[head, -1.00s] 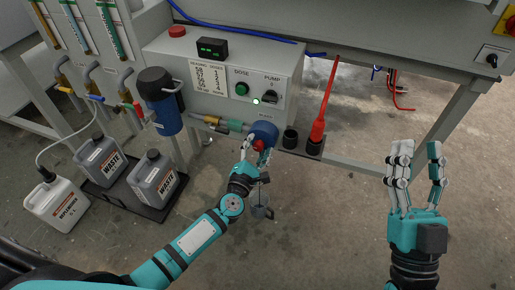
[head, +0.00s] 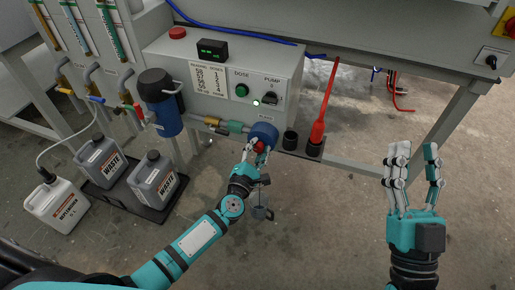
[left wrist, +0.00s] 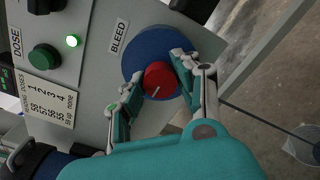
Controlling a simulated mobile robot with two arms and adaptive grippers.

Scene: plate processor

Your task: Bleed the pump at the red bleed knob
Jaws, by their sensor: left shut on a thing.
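The red bleed knob (left wrist: 161,79) sits at the centre of a round blue pump head (left wrist: 133,64), beside a BLEED label. It also shows in the head view (head: 260,147), partly covered by my fingers. My left gripper (left wrist: 158,88) is shut on the knob, one finger on each side. A white line on the knob's face points down and left in the left wrist view. My right gripper (head: 416,165) is open and empty, raised over the floor at the right.
The grey control box (head: 165,45) carries a green DOSE button (head: 241,89), a PUMP switch (head: 269,97) and a lit lamp. A red probe (head: 320,112) stands right of the pump head. A small grey cup (head: 262,213) hangs below my left gripper. Waste canisters (head: 152,180) stand left.

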